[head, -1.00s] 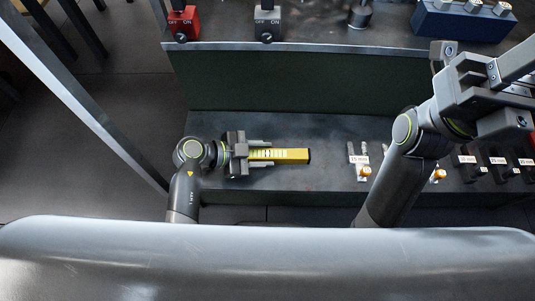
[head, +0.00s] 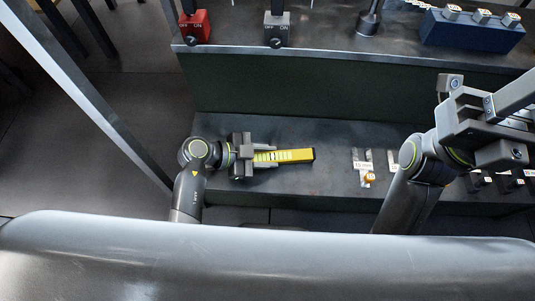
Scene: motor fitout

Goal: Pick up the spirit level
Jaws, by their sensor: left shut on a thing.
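The spirit level (head: 297,155) is a yellow bar with a dark end cap, on or just above the dark lower shelf in the head view. My left gripper (head: 266,157) is shut on its left part, with one finger on each side. The level points right, away from the gripper. Whether it touches the shelf cannot be told. My right gripper is at the right edge, raised above the shelf; its fingertips do not show clearly.
The lower shelf (head: 330,185) is bare around the level. A labelled fitting with an orange part (head: 369,179) stands to the right. On the upper shelf are a red switch box (head: 195,27), a grey switch box (head: 277,30) and a blue block (head: 472,32) holding several pieces.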

